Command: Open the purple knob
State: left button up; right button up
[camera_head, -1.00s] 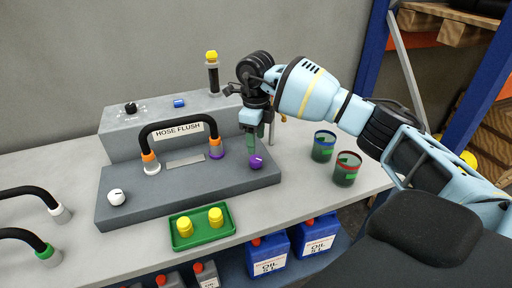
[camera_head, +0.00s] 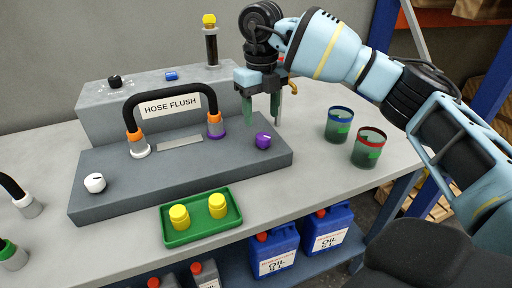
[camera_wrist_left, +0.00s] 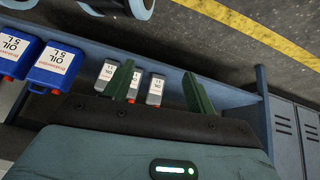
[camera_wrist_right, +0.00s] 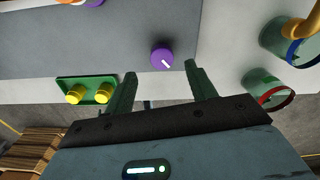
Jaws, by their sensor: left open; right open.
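The purple knob (camera_head: 263,140) sits near the right end of the grey hose flush base. In the right wrist view the purple knob (camera_wrist_right: 162,56) shows its white mark, lying ahead of and between the fingertips. My right gripper (camera_head: 262,115) points down above and just behind the knob in the head view; its fingers are open with nothing between them. It also shows in the right wrist view (camera_wrist_right: 160,70). My left gripper (camera_wrist_left: 158,75) is open and empty in the left wrist view, with the lower shelf's bottles beyond it; it is out of the head view.
A white knob (camera_head: 95,183) sits at the base's left end. A black hose (camera_head: 163,92) arches over the base. A green tray (camera_head: 199,235) with yellow caps stands in front. Two cups, blue-rimmed (camera_head: 339,124) and red-rimmed (camera_head: 369,147), stand right of the base.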

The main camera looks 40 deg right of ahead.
aim_at(264, 136)
jog(key=shift+s+d+r+m+b, duration=0.1)
jog(key=shift+r+m+b, duration=0.05)
jog(key=shift+m+b, duration=0.4)
jog(key=shift+s+r+m+b, duration=0.1)
jog(key=shift+r+m+b, duration=0.05)
jog(key=shift+m+b, duration=0.35)
jog(key=shift+s+r+m, duration=0.15)
jog(key=shift+r+m, duration=0.35)
jog(key=shift+m, duration=0.05)
jog(key=shift+f+b, duration=0.5)
jog(key=shift+f, duration=3.4)
jog(key=shift+c, duration=0.2)
jog(key=c, duration=1)
jog(key=shift+o, duration=0.2)
